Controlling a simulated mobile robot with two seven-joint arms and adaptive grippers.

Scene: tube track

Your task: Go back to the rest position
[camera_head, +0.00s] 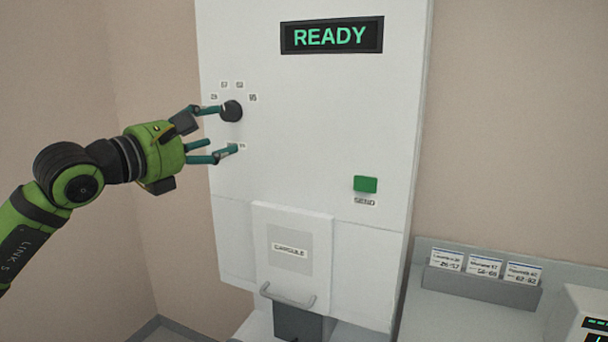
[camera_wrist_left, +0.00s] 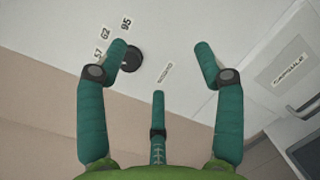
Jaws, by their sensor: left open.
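My left gripper (camera_head: 228,130) is open and empty in front of the white panel (camera_head: 300,130). Its teal fingers are spread around the level of the black dial (camera_head: 232,111), with one fingertip overlapping the dial in the head view. In the left wrist view, my left gripper (camera_wrist_left: 160,70) shows its fingers apart, and the dial (camera_wrist_left: 132,60) is beside the tip of the left finger. I cannot tell whether that finger touches the dial. Small number labels surround the dial. My right gripper is not in view.
The panel has a display (camera_head: 331,36) reading READY, a green button (camera_head: 365,184) and a closed CAPSULE door (camera_head: 290,250) with a bar handle (camera_head: 288,297). A card holder (camera_head: 481,288) stands on a grey counter at lower right. The wall side at left is clear.

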